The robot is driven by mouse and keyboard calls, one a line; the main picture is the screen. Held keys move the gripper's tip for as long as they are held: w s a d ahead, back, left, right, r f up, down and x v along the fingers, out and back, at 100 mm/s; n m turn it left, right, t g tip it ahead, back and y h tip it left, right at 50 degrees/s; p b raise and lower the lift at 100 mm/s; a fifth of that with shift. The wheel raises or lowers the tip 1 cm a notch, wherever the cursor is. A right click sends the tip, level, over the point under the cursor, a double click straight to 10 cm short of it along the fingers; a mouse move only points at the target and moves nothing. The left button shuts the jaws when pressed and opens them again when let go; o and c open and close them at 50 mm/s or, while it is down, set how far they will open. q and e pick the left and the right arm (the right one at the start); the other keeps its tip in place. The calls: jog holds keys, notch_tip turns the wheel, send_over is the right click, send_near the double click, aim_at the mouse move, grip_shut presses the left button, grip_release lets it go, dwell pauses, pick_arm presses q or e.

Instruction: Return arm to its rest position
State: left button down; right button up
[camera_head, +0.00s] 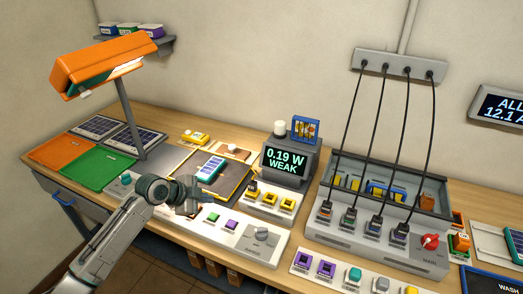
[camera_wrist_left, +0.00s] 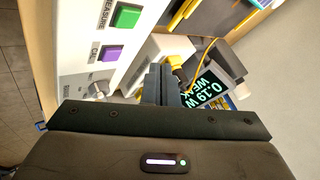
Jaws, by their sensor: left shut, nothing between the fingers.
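My left arm (camera_head: 120,228) comes in from the lower left of the head view. It reaches over the front of the bench. My left gripper (camera_head: 207,197) is shut and empty above the front control panel, close to the dark-framed tray (camera_head: 238,184). In the left wrist view the two dark fingers (camera_wrist_left: 164,84) are together, with nothing between them. The panel with a green and a purple button (camera_wrist_left: 112,35) lies beyond and left of them. The meter reading 0.19 W WEAK (camera_wrist_left: 206,90) is to their right; it also shows in the head view (camera_head: 285,163). My right gripper is not in view.
An orange lamp (camera_head: 105,65) on a post overhangs the left of the bench. Orange (camera_head: 60,149) and green (camera_head: 98,166) mats lie there. A charger rack (camera_head: 375,205) with several hanging cables stands on the right. Floor is open in front of the bench.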

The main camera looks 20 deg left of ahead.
pick_arm(q)
jog(key=n+g, duration=0.1)
jog(key=n, duration=0.1)
send_near(223, 234)
jog(key=shift+y, duration=0.4)
jog(key=x, duration=0.4)
jog(key=shift+d+r, duration=0.15)
jog(key=shift+d, duration=0.2)
jog(key=s+d+f+n+g+y, duration=0.15)
jog(key=s+n, duration=0.45)
jog(key=s, duration=0.6)
jog(key=s+d+f+n+g+y, duration=0.1)
jog(key=s+d+n+g+y, duration=0.15)
jog(key=s+n, duration=0.65)
jog(key=s+a+f+m+b, duration=0.1)
jog(key=s+f+b, duration=0.1)
jog(key=f, duration=1.4)
jog(key=s+a+f+m+b, duration=0.1)
jog(key=f+m, duration=0.1)
jog(key=f, duration=1.4)
jog(key=s+a+f+g+b, duration=0.1)
jog(key=s+f+b, duration=0.1)
jog(key=s+f, duration=1.7)
notch_tip(223, 234, down, 3)
jog(key=shift+f+g+b, duration=0.2)
jog(key=shift+g+b, duration=0.2)
